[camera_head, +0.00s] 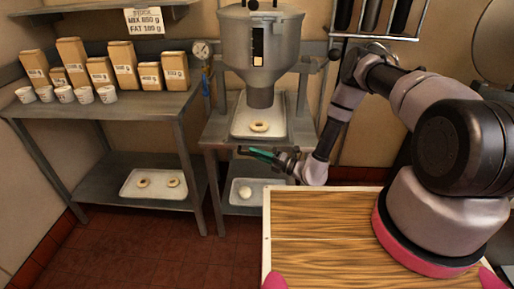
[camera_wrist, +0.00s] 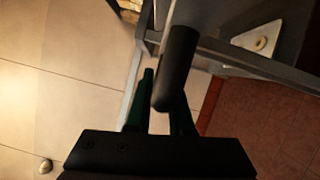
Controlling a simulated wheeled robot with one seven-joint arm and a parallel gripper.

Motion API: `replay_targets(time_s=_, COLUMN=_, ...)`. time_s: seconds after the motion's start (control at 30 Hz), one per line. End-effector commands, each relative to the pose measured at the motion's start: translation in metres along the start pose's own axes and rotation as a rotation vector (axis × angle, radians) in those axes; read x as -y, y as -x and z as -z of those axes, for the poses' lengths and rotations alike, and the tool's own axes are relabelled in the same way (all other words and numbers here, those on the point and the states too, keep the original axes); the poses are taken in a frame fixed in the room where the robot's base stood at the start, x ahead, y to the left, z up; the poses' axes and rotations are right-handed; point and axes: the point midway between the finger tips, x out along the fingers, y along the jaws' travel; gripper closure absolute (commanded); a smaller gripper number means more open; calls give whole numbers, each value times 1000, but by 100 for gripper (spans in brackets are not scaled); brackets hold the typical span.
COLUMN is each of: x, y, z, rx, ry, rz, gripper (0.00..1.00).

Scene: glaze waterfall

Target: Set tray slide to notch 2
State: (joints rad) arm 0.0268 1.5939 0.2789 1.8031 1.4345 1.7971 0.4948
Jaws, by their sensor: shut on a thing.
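The tray (camera_head: 241,129) sits below the grey hopper (camera_head: 262,50) on a metal stand, with one ring (camera_head: 259,127) on it under the spout. My gripper (camera_head: 262,155) is at the stand's front edge, just below the tray. In the wrist view my gripper (camera_wrist: 162,98) is shut on a dark, round-ended handle (camera_wrist: 178,60), which I take to be the slide's handle. The notch marks are not readable in either view.
A lower tray (camera_head: 236,193) holds a white round item. A shelf unit (camera_head: 110,125) at left carries bags and cups, with a tray (camera_head: 135,190) of rings below. A wooden-topped counter (camera_head: 320,225) is in front. The red floor between is clear.

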Motion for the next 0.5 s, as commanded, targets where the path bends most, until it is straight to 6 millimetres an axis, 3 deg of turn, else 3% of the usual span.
replay_targets(time_s=0.1, x=-2, y=12, z=23, rx=2, ry=-6, rz=6, gripper=100)
replay_targets(time_s=0.2, x=-5, y=16, z=34, rx=0, ry=-2, rz=4, gripper=100)
replay_targets(time_s=0.5, x=-6, y=17, z=37, rx=0, ry=1, rz=4, gripper=100)
